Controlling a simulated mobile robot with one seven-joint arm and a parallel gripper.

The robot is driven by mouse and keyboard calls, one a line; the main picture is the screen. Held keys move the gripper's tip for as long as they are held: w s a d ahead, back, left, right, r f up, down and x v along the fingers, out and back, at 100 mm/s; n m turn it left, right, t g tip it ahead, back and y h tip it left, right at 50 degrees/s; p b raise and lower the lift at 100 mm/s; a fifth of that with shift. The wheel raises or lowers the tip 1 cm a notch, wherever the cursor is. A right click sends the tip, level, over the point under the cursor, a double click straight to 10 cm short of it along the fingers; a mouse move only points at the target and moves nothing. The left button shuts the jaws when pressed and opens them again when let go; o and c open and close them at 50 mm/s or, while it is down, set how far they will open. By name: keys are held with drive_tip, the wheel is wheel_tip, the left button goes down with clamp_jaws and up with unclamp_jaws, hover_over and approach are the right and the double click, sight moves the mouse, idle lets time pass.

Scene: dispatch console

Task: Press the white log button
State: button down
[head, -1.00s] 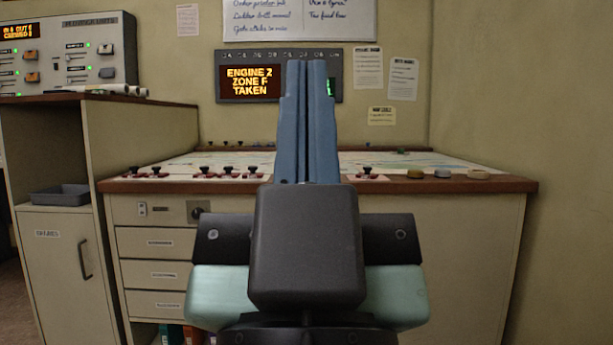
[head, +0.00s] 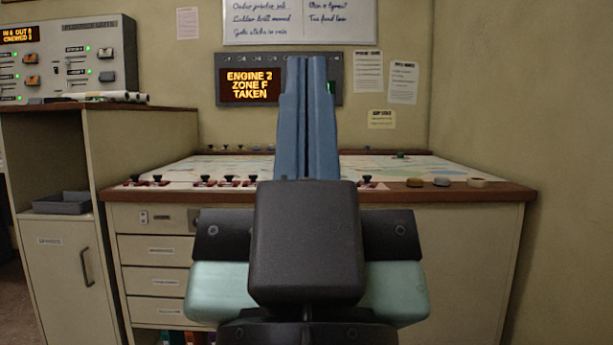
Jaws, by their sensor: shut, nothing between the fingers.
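My gripper (head: 307,60) stands upright in the middle of the head view. Its two long blue fingers are together with nothing between them. Behind it is the map table with a brown front edge (head: 505,192). My fingers are apart from all three in the picture and hide the table's middle.
A lit display (head: 250,86) hangs on the back wall. A cabinet with a grey tray (head: 62,203) stands left. The floor right of the table is hidden.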

wheel_tip(320, 180, up, 42)
drive_tip(key=p, duration=4)
